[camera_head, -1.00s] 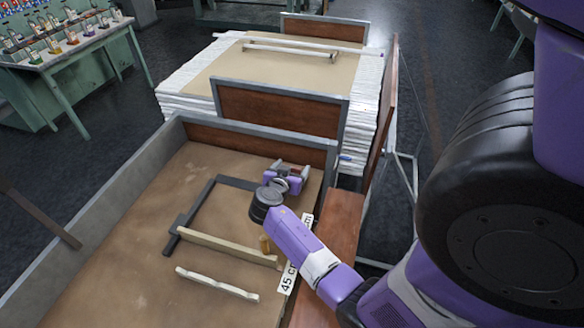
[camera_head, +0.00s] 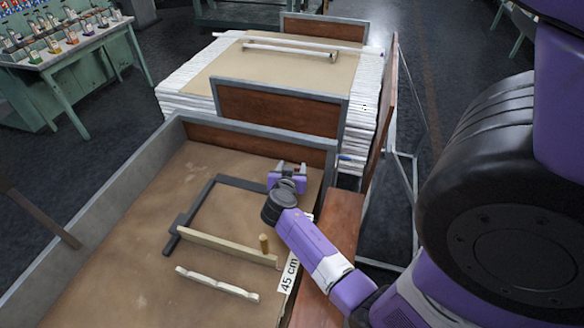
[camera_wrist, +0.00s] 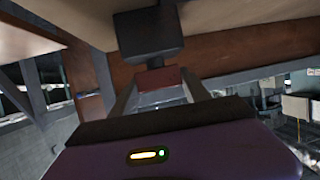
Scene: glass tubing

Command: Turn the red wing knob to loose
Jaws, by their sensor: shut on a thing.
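The red wing knob (camera_wrist: 158,79) shows in the wrist view as a dark red block between my two fingers, just below a dark, blocky fitting (camera_wrist: 149,34). My gripper (camera_wrist: 160,88) is shut on the knob. In the head view my gripper (camera_head: 290,169) is at the far right corner of the brown bench, pointing toward the back panel. There the knob is too small and too covered by the fingers to make out clearly. I cannot read the knob's turn angle.
A dark frame (camera_head: 195,204) lies left of my gripper. A pale wooden bar (camera_head: 225,247), a wavy strip (camera_head: 217,285) and a small wooden peg (camera_head: 264,243) are nearer. A grey-edged back panel (camera_head: 262,149) stands close behind.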

